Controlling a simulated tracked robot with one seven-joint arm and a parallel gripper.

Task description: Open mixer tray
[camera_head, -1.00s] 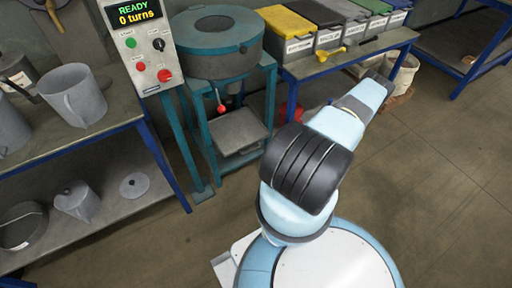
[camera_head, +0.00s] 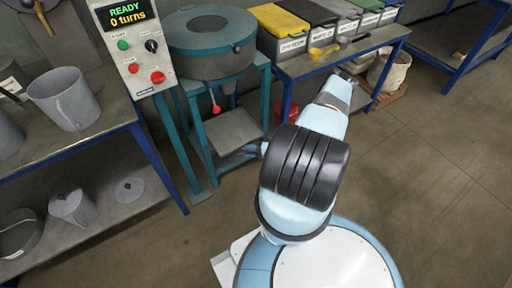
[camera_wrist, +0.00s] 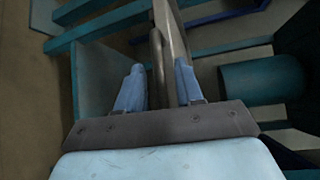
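The mixer (camera_head: 212,45) is a teal drum on a teal stand at the upper middle of the head view. Its grey tray (camera_head: 232,130) sits low in the stand, under the drum. A lever with a red knob (camera_head: 217,109) hangs above the tray. My gripper is mostly hidden behind my arm in the head view; a small bluish part shows beside the tray's right edge. In the wrist view, my gripper (camera_wrist: 158,66) has two blue fingers apart. A dark bar (camera_wrist: 157,50) lies between them, with a gap visible; contact cannot be told.
The control panel (camera_head: 130,50) reads READY, 0 turns. A table with lidded bins (camera_head: 283,35) stands right of the mixer. A shelf with grey jugs (camera_head: 66,98) stands at left. Floor at right is clear.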

